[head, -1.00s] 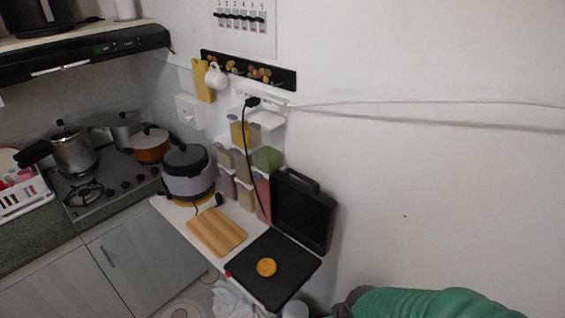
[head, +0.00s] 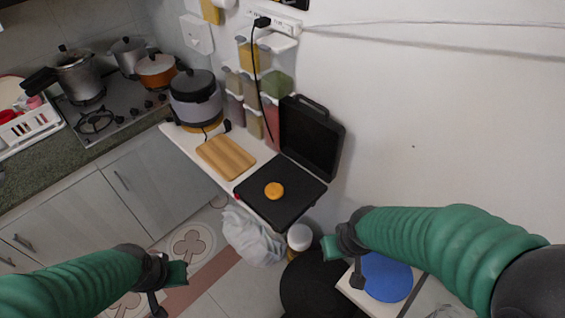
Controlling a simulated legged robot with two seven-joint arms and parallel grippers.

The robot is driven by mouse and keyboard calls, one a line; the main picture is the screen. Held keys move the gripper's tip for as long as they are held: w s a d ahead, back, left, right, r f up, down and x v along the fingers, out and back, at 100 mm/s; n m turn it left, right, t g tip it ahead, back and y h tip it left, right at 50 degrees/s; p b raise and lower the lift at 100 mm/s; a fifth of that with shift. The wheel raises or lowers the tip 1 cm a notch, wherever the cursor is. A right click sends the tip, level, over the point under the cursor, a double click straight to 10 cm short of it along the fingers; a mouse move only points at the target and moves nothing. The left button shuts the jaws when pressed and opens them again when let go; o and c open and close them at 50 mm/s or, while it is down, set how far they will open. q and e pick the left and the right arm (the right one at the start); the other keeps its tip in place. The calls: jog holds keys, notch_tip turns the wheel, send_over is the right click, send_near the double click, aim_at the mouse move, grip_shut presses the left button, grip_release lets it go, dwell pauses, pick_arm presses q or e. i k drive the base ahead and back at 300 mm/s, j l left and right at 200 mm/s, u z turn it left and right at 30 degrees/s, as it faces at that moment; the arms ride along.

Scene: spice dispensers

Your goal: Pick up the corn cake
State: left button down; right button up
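The corn cake (head: 274,190) is a small round orange-yellow disc lying flat on the black open grill plate (head: 255,202) on the narrow white shelf. My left gripper (head: 172,289) is at the lower left, over the floor area, with its fingers apart and empty. My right gripper (head: 343,266) is below and to the right of the grill, also with its fingers apart and empty. Both grippers are clear of the corn cake. Nothing covers the cake.
The grill's raised black lid (head: 312,135) stands behind the plate. A wooden board (head: 226,157) and a rice cooker (head: 195,98) are to its left. Spice dispensers (head: 279,86) hang on the wall behind. A white bag (head: 252,238) and a jar (head: 299,237) sit below.

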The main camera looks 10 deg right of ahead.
aim_at(273, 191)
jog(key=i+j, duration=0.15)
jog(key=j, duration=0.3)
jog(key=i+j+z, duration=0.15)
jog(key=i+j, duration=0.5)
